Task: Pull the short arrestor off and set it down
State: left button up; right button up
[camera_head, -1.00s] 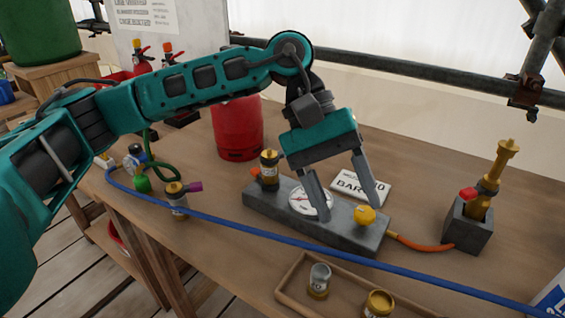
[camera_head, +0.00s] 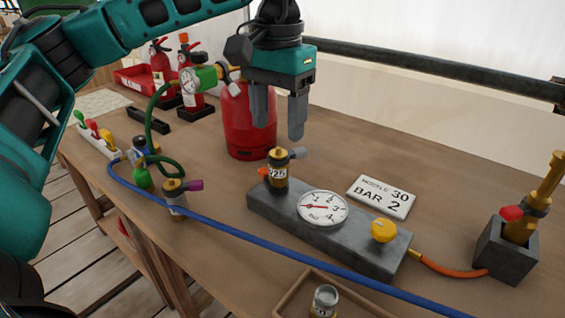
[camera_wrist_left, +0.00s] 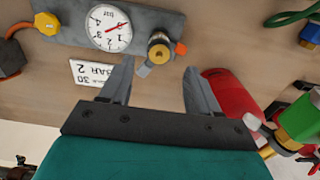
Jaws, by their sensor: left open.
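A short dark arrestor with a brass top and a white label (camera_head: 278,172) stands upright on the left end of the grey test block (camera_head: 345,236). A grey tab sticks out at its top right, and an orange part shows at its left. My left gripper (camera_head: 281,130) is open and empty, above the arrestor with its fingers pointing down. In the left wrist view the arrestor (camera_wrist_left: 160,48) shows beyond the gap between the fingertips, apart from both. Another arrestor with a purple tab (camera_head: 175,200) stands on the bench to the left. My right gripper is out of view.
The block carries a gauge (camera_head: 322,208) and a yellow knob (camera_head: 383,231). An orange hose (camera_head: 450,269) runs to a grey holder (camera_head: 508,250). A red cylinder (camera_head: 248,122) stands behind. A blue hose (camera_head: 250,233) crosses in front. A wooden tray (camera_head: 287,299) lies at the front.

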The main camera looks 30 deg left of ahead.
aim_at(278, 148)
pick_arm(q)
notch_tip(278, 148, down, 6)
jog(key=b, duration=0.5)
jog(key=shift+r, duration=0.1)
jog(key=shift+f+b, duration=0.5)
jog(key=shift+f, duration=0.8)
jog(key=shift+f+b, duration=0.3)
jog(key=shift+b, duration=0.1)
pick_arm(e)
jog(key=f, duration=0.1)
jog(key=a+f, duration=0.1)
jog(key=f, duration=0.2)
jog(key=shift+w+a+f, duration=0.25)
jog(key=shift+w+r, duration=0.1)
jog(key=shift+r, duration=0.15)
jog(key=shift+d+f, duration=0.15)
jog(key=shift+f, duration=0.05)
pick_arm(q)
jog(key=shift+c, duration=0.4)
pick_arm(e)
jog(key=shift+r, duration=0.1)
